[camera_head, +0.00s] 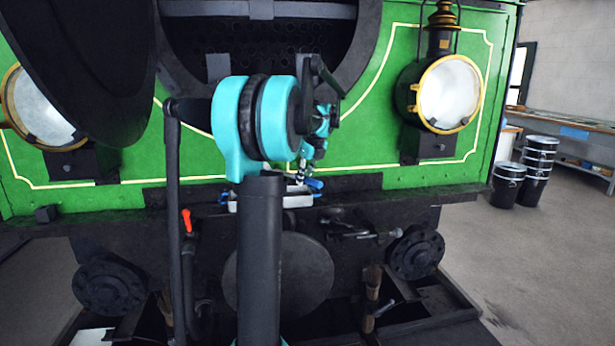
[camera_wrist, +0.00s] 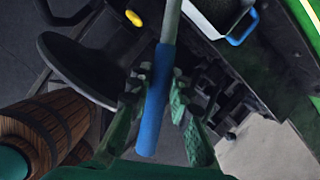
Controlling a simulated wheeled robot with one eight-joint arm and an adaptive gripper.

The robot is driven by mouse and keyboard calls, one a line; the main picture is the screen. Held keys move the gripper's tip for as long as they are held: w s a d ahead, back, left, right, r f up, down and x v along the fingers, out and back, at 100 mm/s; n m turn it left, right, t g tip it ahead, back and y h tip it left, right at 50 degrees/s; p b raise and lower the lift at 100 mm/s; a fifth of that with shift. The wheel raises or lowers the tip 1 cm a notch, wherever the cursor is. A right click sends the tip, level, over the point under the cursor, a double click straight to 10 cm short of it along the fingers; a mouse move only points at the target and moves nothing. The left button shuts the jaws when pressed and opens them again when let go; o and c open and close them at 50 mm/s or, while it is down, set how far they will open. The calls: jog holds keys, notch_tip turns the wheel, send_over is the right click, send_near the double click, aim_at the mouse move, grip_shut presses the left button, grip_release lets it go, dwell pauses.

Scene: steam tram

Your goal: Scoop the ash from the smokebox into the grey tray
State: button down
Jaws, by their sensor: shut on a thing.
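My gripper (camera_wrist: 154,100) is shut on the blue handle (camera_wrist: 157,85) of a tool, which I take for the scoop. A pale shaft runs from the handle to the top edge of the wrist view; its far end is out of view. In the head view my gripper (camera_head: 308,162) is small, partly behind my arm, in front of the engine. The grey tray (camera_head: 287,202) sits on the ledge below the smokebox (camera_head: 215,68); in the wrist view the tray (camera_wrist: 206,22) shows beyond the gripper, with a blue handle. I cannot make out any ash.
The smokebox door (camera_head: 85,60) hangs open at the left. Lamps (camera_head: 446,92) flank the opening. A red-handled valve (camera_head: 187,220) stands below the ledge. Black drums (camera_head: 507,185) stand at the right by open floor.

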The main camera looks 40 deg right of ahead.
jog(key=shift+a+f+n+t+h, duration=0.15)
jog(key=shift+a+n+h, duration=0.5)
jog(key=shift+h, duration=1.3)
jog(key=shift+a+r+n+t+h, duration=0.1)
jog(key=shift+a+n+h, duration=0.55)
jog(key=shift+h, duration=1.35)
jog(key=shift+a+f+n+t+h, duration=0.15)
jog(key=shift+a+n+h, duration=0.45)
jog(key=shift+h, duration=1.35)
jog(key=shift+a, duration=0.2)
jog(key=s+r, duration=0.5)
jog(key=s, duration=0.5)
jog(key=shift+a, duration=0.25)
